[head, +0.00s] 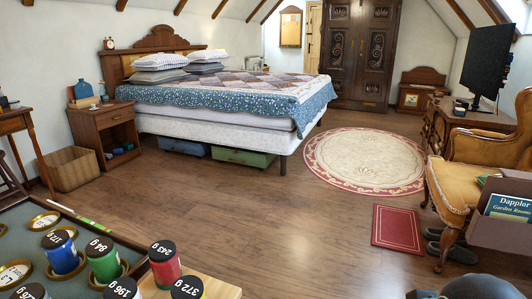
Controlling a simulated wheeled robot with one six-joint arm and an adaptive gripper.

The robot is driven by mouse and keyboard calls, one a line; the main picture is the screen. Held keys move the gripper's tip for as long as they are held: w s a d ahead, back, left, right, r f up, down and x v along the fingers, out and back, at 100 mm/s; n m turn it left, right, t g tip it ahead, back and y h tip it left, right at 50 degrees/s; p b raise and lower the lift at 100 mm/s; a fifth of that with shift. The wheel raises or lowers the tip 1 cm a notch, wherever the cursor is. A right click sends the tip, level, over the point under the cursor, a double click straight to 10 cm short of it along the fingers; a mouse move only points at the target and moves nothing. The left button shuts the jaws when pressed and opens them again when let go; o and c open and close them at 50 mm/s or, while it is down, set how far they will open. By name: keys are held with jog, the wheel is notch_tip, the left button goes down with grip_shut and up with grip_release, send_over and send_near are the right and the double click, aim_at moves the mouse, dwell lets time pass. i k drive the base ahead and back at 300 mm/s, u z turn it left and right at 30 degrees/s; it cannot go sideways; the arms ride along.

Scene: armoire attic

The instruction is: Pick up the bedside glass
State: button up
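The wooden bedside table (112,118) stands left of the bed, at the far left of the head view. A blue bottle (83,89) stands toward its back left. Several small items sit on its top, too small to tell apart; I cannot make out for certain which is the bedside glass. My gripper's fingers do not show. A dark rounded shape at the bottom right edge may be part of my arm.
A tray (110,226) with several weighted, labelled cylinders fills the near left. A wicker basket (72,169) stands left of the bedside table. The bed (225,117) is to its right. Wooden floor (240,215) lies open in the middle. An armchair (455,190) stands at right.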

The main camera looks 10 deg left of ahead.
aim_at(119, 98)
jog(key=i, duration=2.65)
jog(key=u, duration=2)
jog(key=i, duration=5.9)
jog(key=z, duration=1.2)
